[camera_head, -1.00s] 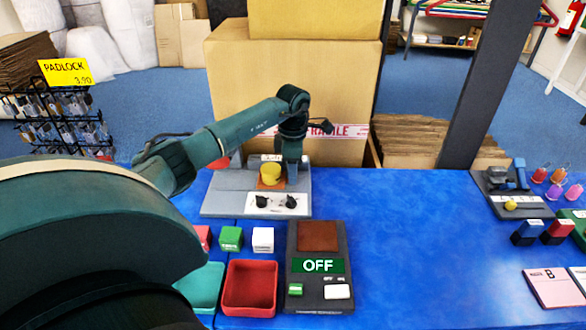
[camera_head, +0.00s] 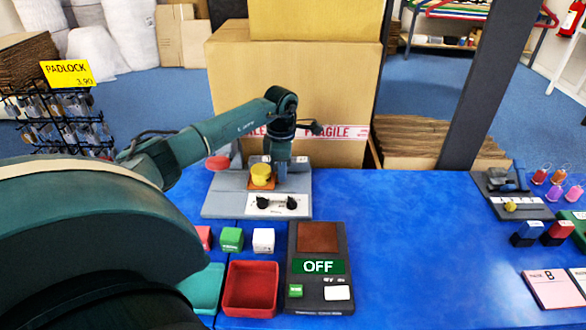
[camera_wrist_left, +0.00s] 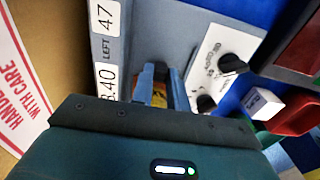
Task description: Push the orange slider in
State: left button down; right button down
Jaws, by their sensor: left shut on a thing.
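The orange slider (camera_head: 263,184) sits on the grey fixture (camera_head: 222,198) at the back of the blue table, with a yellow cylinder (camera_head: 261,172) at its top. My left gripper (camera_head: 280,180) reaches down beside it, on its right in the head view. My right gripper is not in view.
The fixture has a white panel (camera_head: 279,205) with two black knobs and a red round top (camera_head: 218,162) at its left. In front are small cubes, a red tray (camera_head: 251,312) and a dark box reading OFF (camera_head: 319,242). The table's middle right is clear.

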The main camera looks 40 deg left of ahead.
aim_at(264, 168)
pick_arm(q)
jog(key=s+a, duration=0.3)
jog(key=shift+s+a, duration=0.1)
jog(key=shift+a, duration=0.3)
jog(key=c, duration=1.4)
grip_release()
jog(key=shift+o, duration=0.2)
notch_tip(264, 168, up, 13)
jog(key=p, duration=0.1)
jog(key=shift+r, duration=0.15)
